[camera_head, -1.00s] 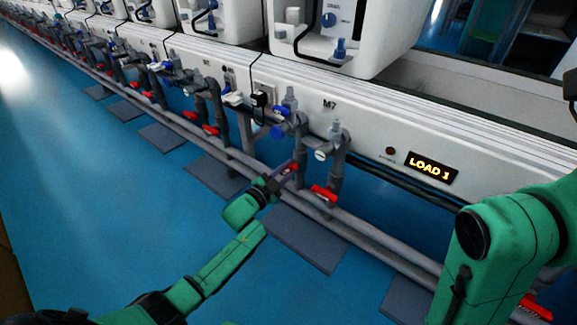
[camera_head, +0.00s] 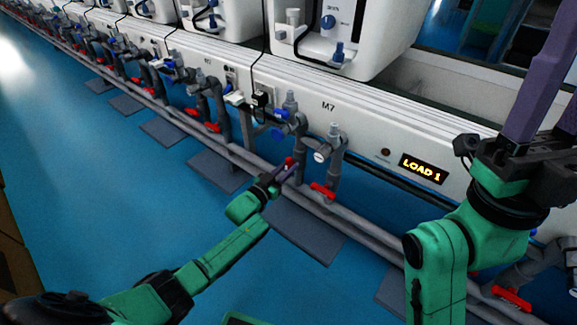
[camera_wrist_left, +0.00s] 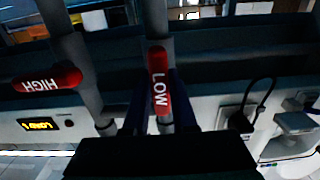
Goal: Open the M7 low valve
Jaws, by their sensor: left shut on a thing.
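The red LOW valve handle (camera_wrist_left: 159,88) is at the middle of the left wrist view, in line with its grey pipe. In the head view its red end (camera_head: 289,160) shows at the lower pipework under the M7 label (camera_head: 328,106). My left gripper (camera_head: 286,174) is shut on this handle, its purple fingers on both sides, hiding part of it. The red HIGH handle (camera_wrist_left: 46,80) lies crosswise to its pipe, to the left in the wrist view; in the head view it also shows (camera_head: 322,189). My right gripper (camera_head: 540,75) is raised at the right, its fingertips out of frame.
Grey pipes (camera_head: 352,219) run along the floor in front of the white bench. Blue-handled fittings (camera_head: 280,123) sit above the handle. A LOAD 1 display (camera_head: 423,169) is to the right. Another red handle (camera_head: 511,298) is at the lower right. Blue floor is open at the left.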

